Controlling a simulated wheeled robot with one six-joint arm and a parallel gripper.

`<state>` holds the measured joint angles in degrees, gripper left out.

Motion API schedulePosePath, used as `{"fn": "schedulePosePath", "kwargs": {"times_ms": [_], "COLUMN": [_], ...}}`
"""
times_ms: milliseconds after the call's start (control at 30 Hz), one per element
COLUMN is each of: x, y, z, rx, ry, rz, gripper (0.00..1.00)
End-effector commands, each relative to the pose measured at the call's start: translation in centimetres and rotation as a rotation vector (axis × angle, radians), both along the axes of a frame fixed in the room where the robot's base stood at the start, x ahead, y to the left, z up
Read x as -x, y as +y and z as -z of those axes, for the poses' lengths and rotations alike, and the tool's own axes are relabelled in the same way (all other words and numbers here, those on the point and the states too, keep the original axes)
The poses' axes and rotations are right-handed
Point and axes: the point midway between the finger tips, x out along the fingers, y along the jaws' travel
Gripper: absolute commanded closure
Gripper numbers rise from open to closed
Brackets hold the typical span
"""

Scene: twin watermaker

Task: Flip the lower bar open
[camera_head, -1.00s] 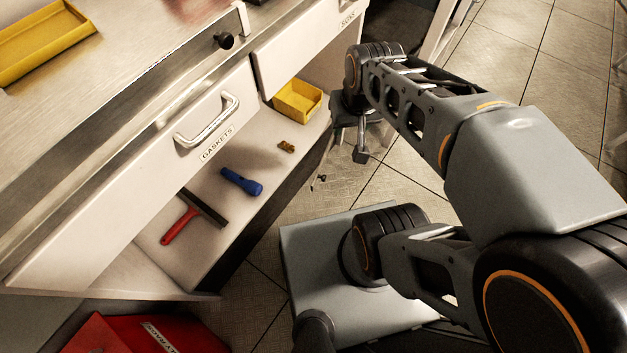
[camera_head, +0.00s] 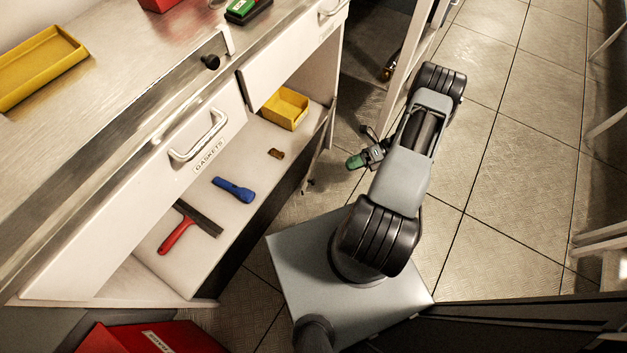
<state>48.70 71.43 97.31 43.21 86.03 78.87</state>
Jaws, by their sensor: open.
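No part can be made out for sure as the lower bar. A thin upright post (camera_head: 329,128) stands at the right end of the open shelf, with a small dark fitting (camera_head: 308,185) at its foot. My gripper (camera_head: 366,157) is small in view, right of this post and apart from it. Its jaws are open. A green piece (camera_head: 356,161) shows at its tip; I cannot tell whether it lies between the jaws or behind them.
The shelf holds a yellow bin (camera_head: 285,108), a brown piece (camera_head: 276,153), a blue flashlight (camera_head: 233,189) and a red-handled scraper (camera_head: 178,235). Above are the GASKETS drawer (camera_head: 170,170) and a black knob (camera_head: 210,62). The tiled floor (camera_head: 510,200) at right is clear.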

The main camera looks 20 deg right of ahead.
Motion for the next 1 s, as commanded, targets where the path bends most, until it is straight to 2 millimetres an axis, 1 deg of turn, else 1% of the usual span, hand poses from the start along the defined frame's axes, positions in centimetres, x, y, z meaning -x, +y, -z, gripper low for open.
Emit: {"fn": "schedulePosePath", "kwargs": {"times_ms": [33, 100, 200, 367, 467, 567, 800, 1000], "x": [0.7, 1.3, 2.0, 2.6, 2.4, 2.1, 0.8, -0.2], "y": [-0.1, -0.1, -0.1, 0.3, 1.0, 2.5, 7.0, 10.2], "z": [1.4, 2.8, 4.3, 5.6, 5.8, 5.8, 5.8, 5.8], "rx": [-0.056, -0.117, -0.187, -0.251, -0.265, -0.267, -0.265, -0.265], "ry": [0.063, 0.136, 0.212, 0.277, 0.291, 0.295, 0.294, 0.293], "rz": [0.063, 0.131, 0.201, 0.258, 0.269, 0.269, 0.265, 0.266], "gripper": [0.5, 0.5, 0.5, 0.5, 0.5, 0.5, 0.5, 0.5]}}
